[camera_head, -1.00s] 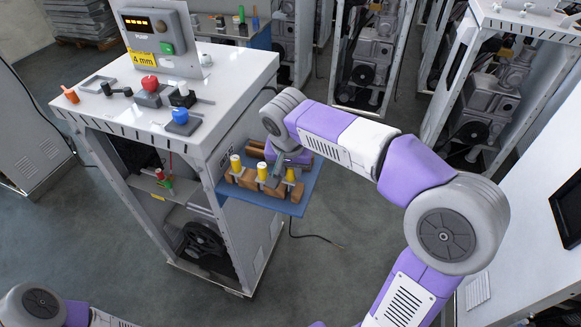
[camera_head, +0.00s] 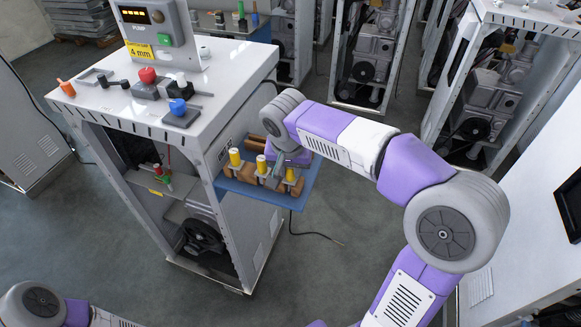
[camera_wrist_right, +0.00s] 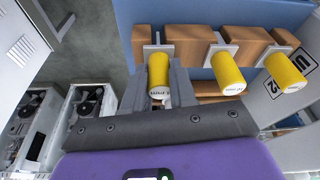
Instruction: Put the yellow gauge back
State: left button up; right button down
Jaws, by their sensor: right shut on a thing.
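Three yellow gauges stand in a row at wooden blocks on a blue shelf (camera_head: 262,198) on the side of the pump cabinet (camera_head: 232,85). My right gripper (camera_wrist_right: 160,82) is shut on the yellow gauge (camera_wrist_right: 158,72) farthest from the cabinet, at left in the wrist view. That gauge also shows in the head view (camera_head: 290,175). It is at its grey plate; I cannot tell whether it is seated. The middle gauge (camera_head: 261,164) and the gauge nearest the cabinet (camera_head: 234,157) are free of the gripper. My left gripper is out of view; only part of its arm shows.
The cabinet top holds a red knob (camera_head: 147,75), a blue knob (camera_head: 178,107), an orange-handled piece (camera_head: 66,88) and a pump display (camera_head: 150,20). Open machine cabinets (camera_head: 370,60) stand behind. A white table (camera_head: 535,240) is at right. Grey floor lies open in front.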

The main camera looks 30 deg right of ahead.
jog(key=c, duration=0.8)
grip_release()
jog(key=p+v, duration=0.2)
jog(key=v, duration=0.5)
jog(key=shift+s+a+r, duration=0.1)
jog(key=shift+r, duration=0.1)
